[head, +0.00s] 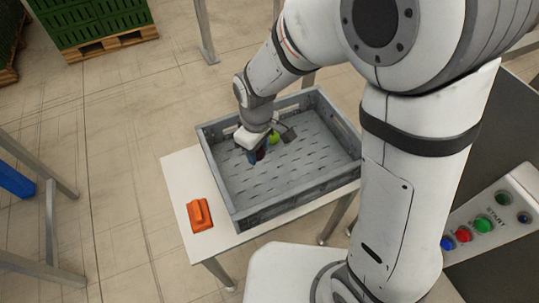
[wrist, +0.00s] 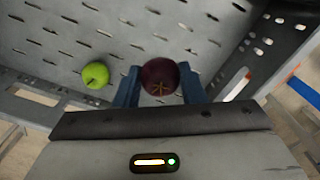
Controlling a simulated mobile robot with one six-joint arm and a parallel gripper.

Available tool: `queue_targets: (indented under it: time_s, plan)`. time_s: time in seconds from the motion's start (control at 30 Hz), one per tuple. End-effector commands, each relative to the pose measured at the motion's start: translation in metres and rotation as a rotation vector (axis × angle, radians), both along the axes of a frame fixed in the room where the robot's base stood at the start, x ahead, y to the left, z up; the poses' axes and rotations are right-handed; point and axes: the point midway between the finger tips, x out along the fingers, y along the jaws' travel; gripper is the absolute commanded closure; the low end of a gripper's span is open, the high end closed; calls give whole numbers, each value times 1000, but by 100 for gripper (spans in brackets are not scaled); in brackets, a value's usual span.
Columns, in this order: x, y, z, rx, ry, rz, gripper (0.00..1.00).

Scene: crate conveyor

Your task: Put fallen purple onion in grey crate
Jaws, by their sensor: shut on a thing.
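The purple onion (wrist: 160,76) is dark and round and sits between the two blue fingers of my gripper (wrist: 161,88) in the wrist view. My gripper is shut on it. In the head view my gripper (head: 258,156) is over the left part of the grey crate (head: 284,206), with a bit of the onion (head: 261,154) showing between the fingers. The crate floor is perforated and shows behind the onion. I cannot tell whether the onion touches the floor.
A green apple (wrist: 95,75) lies in the crate to the left of the onion in the wrist view. The crate stands on a white table (head: 186,170). An orange object (head: 199,214) lies on the table's left part. A button panel (head: 490,222) is at the right.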

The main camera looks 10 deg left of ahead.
Motion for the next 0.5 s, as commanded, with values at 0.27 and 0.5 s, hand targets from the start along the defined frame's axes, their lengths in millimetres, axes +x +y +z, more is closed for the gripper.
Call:
queue_targets:
  time_s: [0.27, 0.5]
  plan:
    - [4, -6, -31, 0, 0, -17, 85]
    - [5, -7, -63, -1, 1, -22, 85]
